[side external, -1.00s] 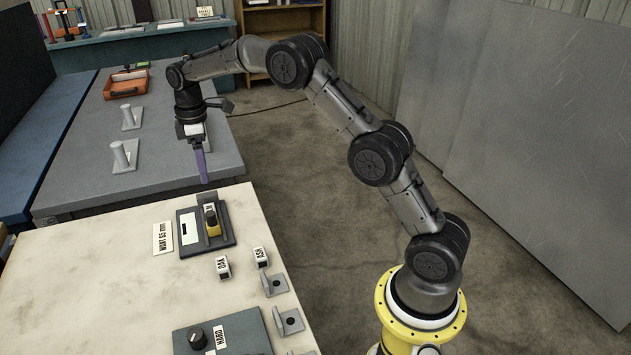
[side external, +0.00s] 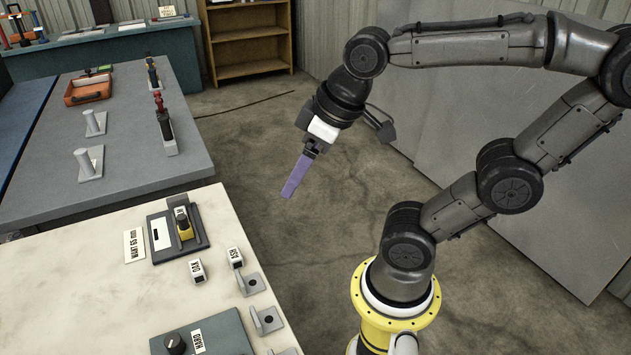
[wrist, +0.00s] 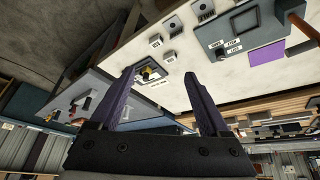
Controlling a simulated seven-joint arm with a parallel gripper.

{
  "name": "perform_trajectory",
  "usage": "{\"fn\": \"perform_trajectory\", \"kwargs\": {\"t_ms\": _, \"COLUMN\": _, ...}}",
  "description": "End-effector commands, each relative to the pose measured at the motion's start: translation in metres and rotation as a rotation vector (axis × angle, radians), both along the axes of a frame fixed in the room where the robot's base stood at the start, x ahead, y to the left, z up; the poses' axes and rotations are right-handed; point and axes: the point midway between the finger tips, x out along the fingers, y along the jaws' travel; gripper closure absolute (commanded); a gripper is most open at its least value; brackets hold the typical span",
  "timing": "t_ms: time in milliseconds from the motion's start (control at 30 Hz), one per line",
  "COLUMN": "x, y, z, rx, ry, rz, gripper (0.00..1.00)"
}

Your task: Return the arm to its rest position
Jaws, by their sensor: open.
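My gripper (side external: 296,176) hangs in the air over the open floor, to the right of the white worktable. It is tilted, with its purple fingers pointing down and to the left in the side view. In the wrist view, the two purple fingers of my gripper (wrist: 158,95) stand wide apart with nothing between them. My arm is bent and raised, and nothing touches the fingers.
The white worktable (side external: 75,290) carries a dark fixture with a yellow part (side external: 184,228), blocks marked OAK (side external: 197,270) and ASH (side external: 235,258), and several grey brackets. A grey bench (side external: 135,135) stands behind. Grey panels (side external: 565,215) stand at right. The floor between is clear.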

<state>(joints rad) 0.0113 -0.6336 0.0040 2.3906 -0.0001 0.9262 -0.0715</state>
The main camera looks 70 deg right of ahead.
Motion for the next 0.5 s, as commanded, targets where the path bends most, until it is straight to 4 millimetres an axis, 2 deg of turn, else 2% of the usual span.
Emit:
{"fn": "perform_trajectory", "kwargs": {"t_ms": 33, "x": -0.011, "y": 0.001, "z": -0.006, "rx": 0.010, "ry": -0.015, "rz": -0.016, "gripper": 0.20}}
{"fn": "perform_trajectory", "kwargs": {"t_ms": 100, "x": -0.020, "y": 0.002, "z": -0.012, "rx": 0.022, "ry": -0.029, "rz": -0.036, "gripper": 0.20}}
{"fn": "perform_trajectory", "kwargs": {"t_ms": 200, "x": -0.027, "y": 0.002, "z": -0.017, "rx": 0.031, "ry": -0.038, "rz": -0.050, "gripper": 0.20}}
{"fn": "perform_trajectory", "kwargs": {"t_ms": 500, "x": -0.029, "y": 0.002, "z": -0.019, "rx": 0.033, "ry": -0.038, "rz": -0.054, "gripper": 0.20}}
